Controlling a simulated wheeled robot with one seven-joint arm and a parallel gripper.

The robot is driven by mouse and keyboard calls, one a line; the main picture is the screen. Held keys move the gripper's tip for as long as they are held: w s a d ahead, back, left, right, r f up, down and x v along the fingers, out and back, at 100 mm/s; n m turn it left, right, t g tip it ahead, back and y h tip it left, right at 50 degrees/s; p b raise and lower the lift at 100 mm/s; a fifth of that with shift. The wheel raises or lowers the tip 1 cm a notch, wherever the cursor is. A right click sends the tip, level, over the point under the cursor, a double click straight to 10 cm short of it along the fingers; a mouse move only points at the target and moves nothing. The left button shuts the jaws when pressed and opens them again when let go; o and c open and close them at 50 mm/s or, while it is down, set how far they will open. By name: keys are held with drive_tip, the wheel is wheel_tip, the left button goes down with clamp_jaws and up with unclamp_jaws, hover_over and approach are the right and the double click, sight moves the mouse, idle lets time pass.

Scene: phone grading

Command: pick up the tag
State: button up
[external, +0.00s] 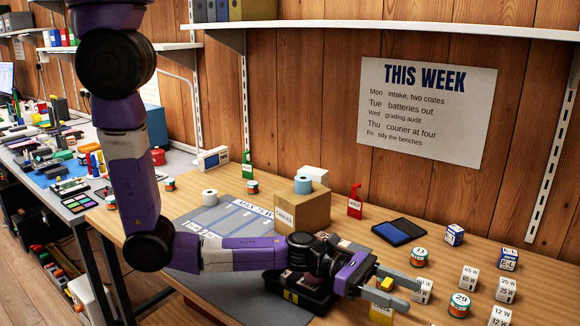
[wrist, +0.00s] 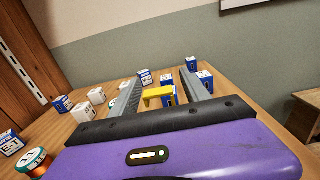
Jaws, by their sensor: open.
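A yellow tag (external: 380,311) with a white label stands at the front of the bench, partly hidden by my gripper (external: 413,295). A yellow piece, seemingly its top, shows between the fingers in the wrist view (wrist: 157,93). My gripper (wrist: 160,78) is open, with one finger on each side of this yellow piece; I cannot tell whether either touches it. A red tag (external: 355,203) with a white label stands farther back. A green tag (external: 247,166) stands near the wall.
White wattage cubes (external: 468,278), blue-and-white boxes (external: 508,259) and spools (external: 460,305) stand close to the right of my gripper. A cardboard box (external: 302,208) and a grey mat (external: 225,215) are to the left.

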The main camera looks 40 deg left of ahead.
clamp_jaws()
drive_tip(key=shift+r, duration=0.1)
idle(0.3)
